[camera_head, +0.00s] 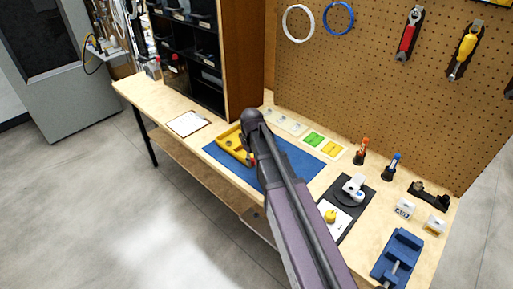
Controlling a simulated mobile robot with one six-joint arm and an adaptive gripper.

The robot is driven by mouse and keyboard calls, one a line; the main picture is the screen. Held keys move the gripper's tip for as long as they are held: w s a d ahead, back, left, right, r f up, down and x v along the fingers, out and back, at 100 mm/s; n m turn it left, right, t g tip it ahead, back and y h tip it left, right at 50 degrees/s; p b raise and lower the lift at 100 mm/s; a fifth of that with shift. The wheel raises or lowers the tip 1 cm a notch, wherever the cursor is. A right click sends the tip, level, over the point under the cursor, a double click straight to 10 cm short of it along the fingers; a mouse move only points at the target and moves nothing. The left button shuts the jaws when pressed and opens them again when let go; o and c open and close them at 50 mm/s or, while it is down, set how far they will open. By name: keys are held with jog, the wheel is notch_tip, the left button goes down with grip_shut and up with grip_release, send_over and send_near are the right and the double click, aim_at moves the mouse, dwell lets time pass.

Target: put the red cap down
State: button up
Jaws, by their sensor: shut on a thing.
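My arm crosses the middle of the picture and hides what is behind it. My gripper is hidden by the arm, so its hold cannot be seen. A small reddish spot (251,160) shows at the right end of the yellow tray (226,143), beside my arm. It is too small to tell whether it is the red cap. The tray lies at the left end of the blue mat (292,165) on the workbench.
A white board (188,123) lies on the left of the bench (160,97), below dark shelves (190,50). Green and yellow cards (320,143), red and blue-topped tools (361,150), a device on a black plate (352,190) and a blue vise (397,258) stand to the right.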

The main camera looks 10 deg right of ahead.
jog(key=w+d, duration=0.1)
jog(key=w, duration=0.3)
jog(key=w+d+f, duration=0.1)
jog(key=w+d, duration=0.1)
jog(key=w, duration=0.2)
jog(key=w+d+b, duration=0.1)
jog(key=w+d, duration=0.1)
jog(key=w, duration=0.2)
jog(key=shift+w+f, duration=0.1)
jog(key=shift+f, duration=0.05)
jog(key=shift+w, duration=0.1)
jog(key=shift+w+d, duration=0.1)
jog(key=shift+w, duration=0.15)
jog(key=shift+w+d+f+b, duration=0.15)
jog(key=shift+w+f+b, duration=0.15)
jog(key=shift+f+b, duration=1.55)
jog(key=shift+b, duration=0.05)
jog(key=shift+f, duration=0.15)
jog(key=o, duration=0.4)
jog(key=shift+r, duration=0.2)
